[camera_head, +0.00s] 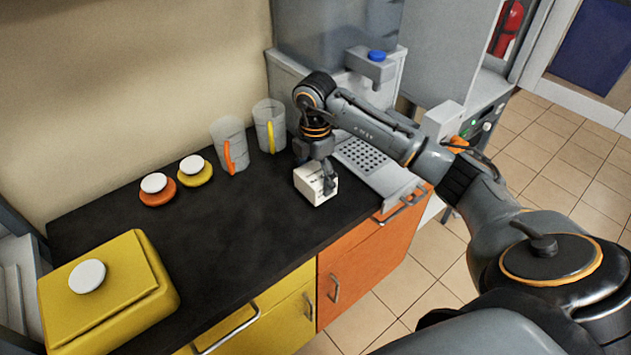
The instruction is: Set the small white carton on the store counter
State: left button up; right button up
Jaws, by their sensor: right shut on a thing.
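The small white carton (312,186) is at the right part of the black counter (235,222), left of the grey drip grille. My right gripper (328,181) reaches down from above and is shut on the carton. The carton looks upright and at or very near the counter surface; I cannot tell whether it touches. Part of its top is hidden by the gripper fingers. My left gripper is not in view.
Two clear jugs, one with an orange handle (229,146) and one with a yellow handle (269,126), stand behind the carton. A yellow box (105,290) stands at the front left. The counter's middle is clear.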

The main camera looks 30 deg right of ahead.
notch_tip(320, 180, down, 2)
jog(key=shift+f+p, duration=0.2)
jog(key=shift+p, duration=0.2)
jog(key=shift+f, duration=0.25)
jog(key=shift+f, duration=0.2)
jog(key=o, duration=1.1)
jog(key=shift+o, duration=0.2)
jog(key=shift+r, duration=0.2)
